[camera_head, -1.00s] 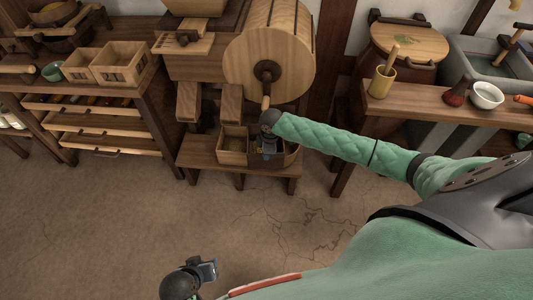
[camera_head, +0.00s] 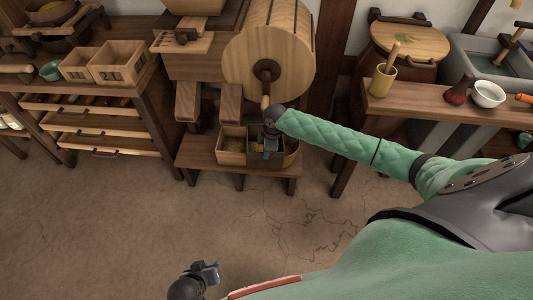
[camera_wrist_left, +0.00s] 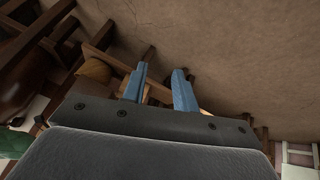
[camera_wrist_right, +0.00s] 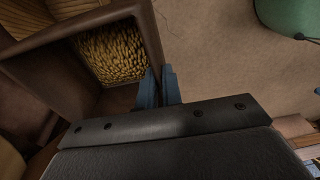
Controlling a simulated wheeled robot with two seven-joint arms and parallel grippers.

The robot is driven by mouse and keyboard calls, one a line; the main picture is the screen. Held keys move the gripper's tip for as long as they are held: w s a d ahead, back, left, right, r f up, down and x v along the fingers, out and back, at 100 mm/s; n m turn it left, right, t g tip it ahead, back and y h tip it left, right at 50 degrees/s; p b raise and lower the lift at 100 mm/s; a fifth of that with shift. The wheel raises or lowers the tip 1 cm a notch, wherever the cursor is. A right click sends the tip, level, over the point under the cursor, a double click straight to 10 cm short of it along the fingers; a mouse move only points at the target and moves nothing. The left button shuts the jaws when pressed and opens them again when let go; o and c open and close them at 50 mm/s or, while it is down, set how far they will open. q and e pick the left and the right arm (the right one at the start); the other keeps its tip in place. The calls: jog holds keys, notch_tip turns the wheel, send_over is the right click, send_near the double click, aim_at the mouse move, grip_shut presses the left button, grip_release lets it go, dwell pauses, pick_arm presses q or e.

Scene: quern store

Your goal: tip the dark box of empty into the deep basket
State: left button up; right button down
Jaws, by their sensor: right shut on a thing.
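The dark box (camera_head: 254,156) is on the low bench, between a light wooden box and the deep basket (camera_head: 292,154). My right gripper (camera_head: 271,151) is shut on the near wall of the dark box. In the right wrist view the dark box (camera_wrist_right: 151,35) has its wall between the fingers (camera_wrist_right: 158,88), and yellow-brown grain shows inside it. The basket is partly hidden behind my right gripper and the box. I cannot tell whether the box touches the bench. My left gripper (camera_head: 208,270) is open and empty, low over the floor; its fingers (camera_wrist_left: 160,85) stand apart.
The light wooden box (camera_head: 232,158) stands on the low bench (camera_head: 205,163), left of the dark box. A big wooden drum (camera_head: 262,50) rises just behind. A side table (camera_head: 430,105) with a white bowl (camera_head: 488,95) is at right. The floor in front is clear.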

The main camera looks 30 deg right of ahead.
jog(key=shift+w+d+r+y+b, duration=0.1)
jog(key=shift+r+y+b, duration=0.25)
jog(key=shift+r+y, duration=0.05)
jog(key=shift+f+h+p, duration=0.2)
jog(key=shift+h+p, duration=0.1)
jog(key=shift+p, duration=0.1)
jog(key=shift+a+f+h+p, duration=0.25)
jog(key=shift+f+h+p, duration=0.25)
jog(key=shift+p, duration=0.1)
jog(key=shift+d+r+y+p, duration=0.1)
jog(key=shift+r+y+p, duration=0.35)
jog(key=shift+p, duration=0.35)
jog(key=shift+r+y+p, duration=0.4)
jog(key=shift+y, duration=0.05)
pick_arm(q)
notch_tip(320, 180, up, 13)
jog(key=s+a+g, duration=0.1)
jog(key=a, duration=0.1)
jog(key=shift+s+r, duration=0.2)
jog(key=shift+s, duration=0.15)
jog(key=shift+f, duration=0.1)
